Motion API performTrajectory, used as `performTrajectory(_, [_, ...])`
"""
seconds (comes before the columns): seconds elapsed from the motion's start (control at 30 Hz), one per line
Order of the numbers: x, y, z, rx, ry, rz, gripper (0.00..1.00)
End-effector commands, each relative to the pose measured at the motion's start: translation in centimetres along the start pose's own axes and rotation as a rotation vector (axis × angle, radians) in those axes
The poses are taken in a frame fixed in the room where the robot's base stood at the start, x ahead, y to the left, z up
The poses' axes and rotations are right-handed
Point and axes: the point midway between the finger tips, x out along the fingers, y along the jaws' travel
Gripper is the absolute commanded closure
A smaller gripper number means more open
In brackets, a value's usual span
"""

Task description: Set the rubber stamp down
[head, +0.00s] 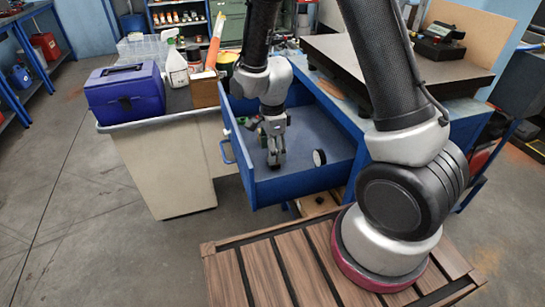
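My gripper (274,160) points down inside an open blue drawer (228,150), its fingertips low near the drawer floor. The fingers look close together, but they are too small to tell whether they are shut or hold anything. I cannot clearly make out the rubber stamp; it may be hidden at the fingers. A small round black and white object (319,157) lies in the drawer to the right of my gripper, apart from it. Small dark and green items (246,122) lie at the drawer's back left, partly behind my gripper.
The drawer's walls surround my gripper, with bare floor on its right side. A cream bench at left carries a blue toolbox (124,95), a white spray bottle (175,68) and a brown box (205,91). A dark slab (425,68) tops the blue bench at right.

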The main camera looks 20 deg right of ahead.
Motion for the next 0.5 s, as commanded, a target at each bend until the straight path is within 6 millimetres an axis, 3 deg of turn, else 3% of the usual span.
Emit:
performTrajectory(0.1, [-3.0, -0.1, 0.0, 0.000, -0.002, -0.005, 0.38])
performTrajectory(0.3, [-6.8, -0.1, 0.1, 0.000, -0.002, -0.004, 0.38])
performTrajectory(0.5, [-8.5, 0.0, 0.0, 0.000, 0.000, -0.001, 0.38])
